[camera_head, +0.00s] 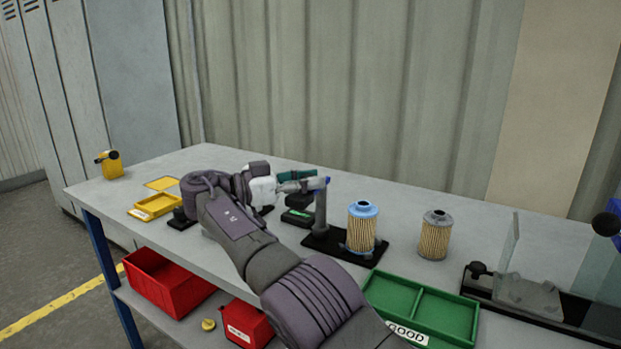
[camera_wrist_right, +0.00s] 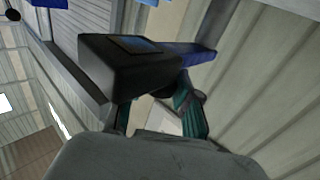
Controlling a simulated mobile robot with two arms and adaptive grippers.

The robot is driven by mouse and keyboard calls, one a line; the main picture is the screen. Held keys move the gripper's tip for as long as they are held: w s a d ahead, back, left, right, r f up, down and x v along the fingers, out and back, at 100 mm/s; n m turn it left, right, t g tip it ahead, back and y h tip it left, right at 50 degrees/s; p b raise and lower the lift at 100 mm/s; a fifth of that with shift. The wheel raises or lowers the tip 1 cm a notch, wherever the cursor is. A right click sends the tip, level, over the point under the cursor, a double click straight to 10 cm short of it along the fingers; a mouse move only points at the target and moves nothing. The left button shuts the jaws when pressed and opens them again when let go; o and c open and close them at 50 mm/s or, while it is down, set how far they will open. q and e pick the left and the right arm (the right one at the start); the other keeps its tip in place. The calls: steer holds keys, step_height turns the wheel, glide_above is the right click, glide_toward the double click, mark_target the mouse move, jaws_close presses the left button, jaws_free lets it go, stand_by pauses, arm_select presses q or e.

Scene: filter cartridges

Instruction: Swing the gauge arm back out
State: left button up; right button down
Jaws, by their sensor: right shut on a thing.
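The gauge stand has a black base (camera_head: 330,246), a grey post (camera_head: 321,212) and a blue arm end (camera_head: 326,182) at the top. In the right wrist view the black gauge head (camera_wrist_right: 125,65) with a small screen joins the blue gauge arm (camera_wrist_right: 188,55). My right gripper (camera_head: 300,186) reaches in from the front, left of the post. Its teal fingers (camera_wrist_right: 155,112) are shut on the gauge head, which they partly hide in the head view. A filter cartridge with blue ends (camera_head: 361,230) stands upright at the stand, right of the post. My left gripper is not in view.
A grey-ended cartridge (camera_head: 435,236) stands farther right. A green GOOD tray (camera_head: 425,312) lies at the front edge. A black fixture with a clear panel (camera_head: 508,260) is at right. Yellow trays (camera_head: 156,206) lie left; a red bin (camera_head: 165,282) sits on the lower shelf.

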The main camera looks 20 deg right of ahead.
steer(key=shift+d+f, duration=0.1)
steer(key=c, duration=1.2)
jaws_free()
steer(key=o, duration=0.4)
steer(key=shift+s+d, duration=0.1)
steer(key=shift+s, duration=0.05)
